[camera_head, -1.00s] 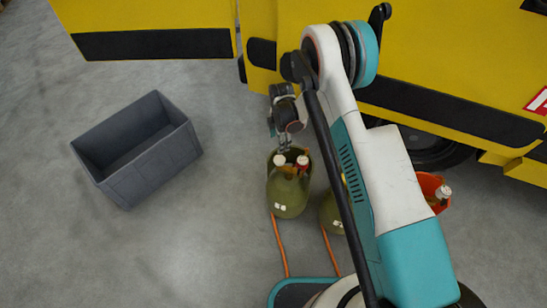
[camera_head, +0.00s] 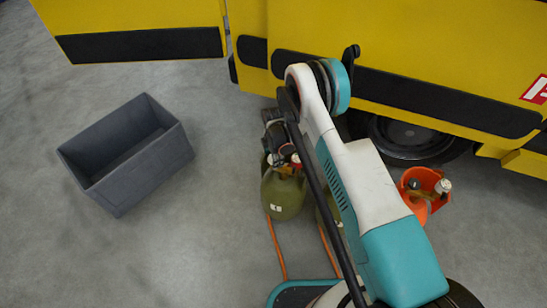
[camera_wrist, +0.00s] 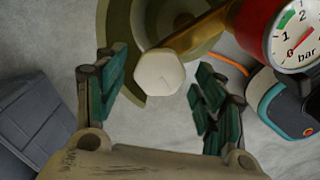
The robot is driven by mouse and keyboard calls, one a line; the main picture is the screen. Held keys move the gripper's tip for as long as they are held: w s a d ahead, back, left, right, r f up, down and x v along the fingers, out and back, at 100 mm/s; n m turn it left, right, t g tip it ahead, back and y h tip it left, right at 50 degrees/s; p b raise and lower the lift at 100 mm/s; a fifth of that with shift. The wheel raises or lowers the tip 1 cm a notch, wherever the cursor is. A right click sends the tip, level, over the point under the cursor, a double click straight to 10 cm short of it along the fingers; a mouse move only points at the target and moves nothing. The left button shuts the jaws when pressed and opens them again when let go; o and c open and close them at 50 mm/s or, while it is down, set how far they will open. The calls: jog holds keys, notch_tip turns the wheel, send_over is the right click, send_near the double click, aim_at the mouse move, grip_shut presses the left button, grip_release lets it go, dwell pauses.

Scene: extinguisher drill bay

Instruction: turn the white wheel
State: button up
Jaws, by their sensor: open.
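The white wheel (camera_wrist: 159,72) shows in the wrist view as a small pale six-sided knob on the end of a brass stem. The stem runs to a red-rimmed pressure gauge (camera_wrist: 295,38) at the upper right. The olive-green cylinder (camera_head: 285,198) stands upright on the floor in the head view; its top also shows in the wrist view (camera_wrist: 117,45). My gripper (camera_wrist: 162,82) is open, with a finger on either side of the wheel in the picture and a gap on both sides. I cannot tell their difference in depth. In the head view my gripper hides most of the valve top.
A grey open bin (camera_head: 125,160) stands on the left. A yellow vehicle (camera_head: 420,40) is close behind the cylinder. A second green cylinder (camera_head: 326,213) is partly hidden by my arm. An orange container (camera_head: 425,192) stands at the right. Orange hoses (camera_head: 277,250) lie in front.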

jog(key=c, duration=1.1)
